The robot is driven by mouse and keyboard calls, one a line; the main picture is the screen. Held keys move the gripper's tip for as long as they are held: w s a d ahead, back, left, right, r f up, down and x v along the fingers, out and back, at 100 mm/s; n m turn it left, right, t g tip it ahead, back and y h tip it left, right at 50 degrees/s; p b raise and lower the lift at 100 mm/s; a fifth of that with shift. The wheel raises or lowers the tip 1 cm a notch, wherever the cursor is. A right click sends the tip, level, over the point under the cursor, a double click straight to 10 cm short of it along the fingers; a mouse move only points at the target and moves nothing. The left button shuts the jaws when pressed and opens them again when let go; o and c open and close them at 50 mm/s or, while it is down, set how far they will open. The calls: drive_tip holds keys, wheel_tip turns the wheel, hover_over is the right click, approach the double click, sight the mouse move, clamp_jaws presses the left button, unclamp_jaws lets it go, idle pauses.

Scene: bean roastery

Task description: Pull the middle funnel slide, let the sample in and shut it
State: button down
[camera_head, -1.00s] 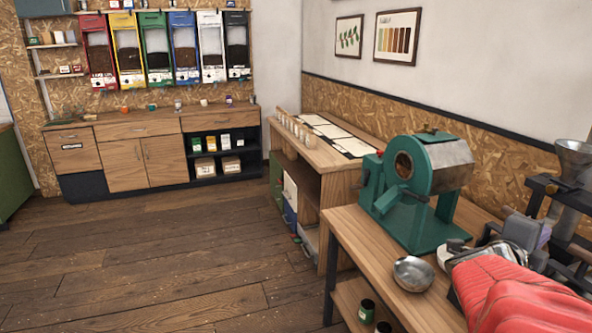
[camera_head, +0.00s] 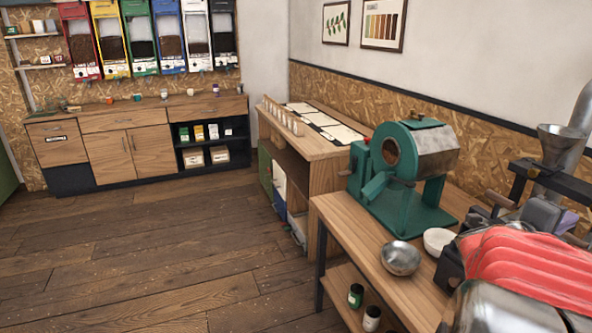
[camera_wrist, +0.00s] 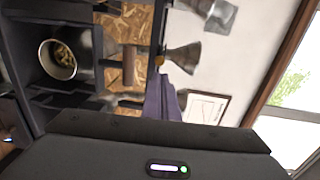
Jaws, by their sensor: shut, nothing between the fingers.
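A metal funnel (camera_head: 562,142) stands on a dark frame (camera_head: 548,178) at the right of the head view. The wrist view is turned sideways; it shows a flared metal funnel (camera_wrist: 183,58) and a round metal cup or funnel mouth (camera_wrist: 60,58) with beans inside, set in dark framework. A brown wooden cylinder (camera_wrist: 130,66) lies between them; I cannot tell whether it is a slide handle. I cannot tell which funnel is the middle one. No gripped slide shows.
A green roaster (camera_head: 415,165) stands on the wooden bench (camera_head: 335,215), with a steel bowl (camera_head: 400,258) and a white bowl (camera_head: 438,241) near my arm. The wooden floor (camera_head: 150,250) at left is free.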

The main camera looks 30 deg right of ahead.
drive_tip(key=d, duration=1)
drive_tip(key=shift+s+d+f, duration=0.4)
drive_tip(key=shift+s, duration=0.05)
